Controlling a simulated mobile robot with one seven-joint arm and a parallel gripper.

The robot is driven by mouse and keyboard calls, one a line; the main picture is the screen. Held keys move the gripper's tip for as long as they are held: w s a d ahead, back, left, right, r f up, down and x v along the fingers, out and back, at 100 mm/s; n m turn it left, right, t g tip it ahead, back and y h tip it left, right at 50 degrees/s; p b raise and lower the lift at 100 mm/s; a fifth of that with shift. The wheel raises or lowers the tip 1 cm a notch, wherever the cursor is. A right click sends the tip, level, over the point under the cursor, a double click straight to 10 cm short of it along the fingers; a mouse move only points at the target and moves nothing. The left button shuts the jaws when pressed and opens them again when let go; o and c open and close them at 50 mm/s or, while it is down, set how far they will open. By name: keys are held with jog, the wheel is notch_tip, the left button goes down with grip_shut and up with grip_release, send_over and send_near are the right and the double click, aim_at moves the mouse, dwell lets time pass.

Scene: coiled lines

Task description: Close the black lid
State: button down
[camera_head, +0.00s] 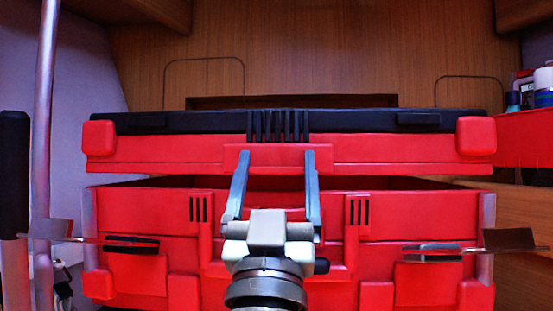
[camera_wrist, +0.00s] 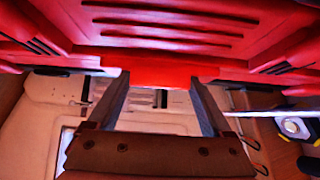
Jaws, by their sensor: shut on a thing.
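A large red box (camera_head: 280,228) fills the middle of the head view. Its black lid (camera_head: 180,122) has a red front rim and sits above the body, with a dark gap (camera_head: 390,184) between them, so the lid is partly open. My gripper (camera_head: 276,156) reaches up to the red tab at the middle of the lid's front rim, one finger on each side. In the wrist view, the red tab (camera_wrist: 160,74) lies between the fingertips, and the gripper is shut on it. The inside of the box is mostly hidden.
Metal latch-like plates (camera_head: 510,240) stick out at both sides of the box front. A grey pole (camera_head: 46,110) stands at the left. A red bin (camera_head: 535,140) with bottles is at the right. A wooden panel (camera_head: 300,50) stands behind the box.

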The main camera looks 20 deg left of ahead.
jog(key=shift+w+f+b, duration=0.15)
jog(key=shift+f+b, duration=0.1)
jog(key=shift+f, duration=0.5)
jog(key=shift+w+f+b, duration=0.1)
jog(key=shift+f+b, duration=0.15)
jog(key=shift+f, duration=0.45)
jog(key=shift+c, duration=0.3)
grip_release()
jog(key=shift+o, duration=0.3)
jog(key=shift+s, duration=0.1)
jog(key=b, duration=0.3)
send_near(276, 195)
jog(key=s+d+f, duration=0.1)
jog(key=s, duration=0.4)
jog(key=shift+w, duration=0.15)
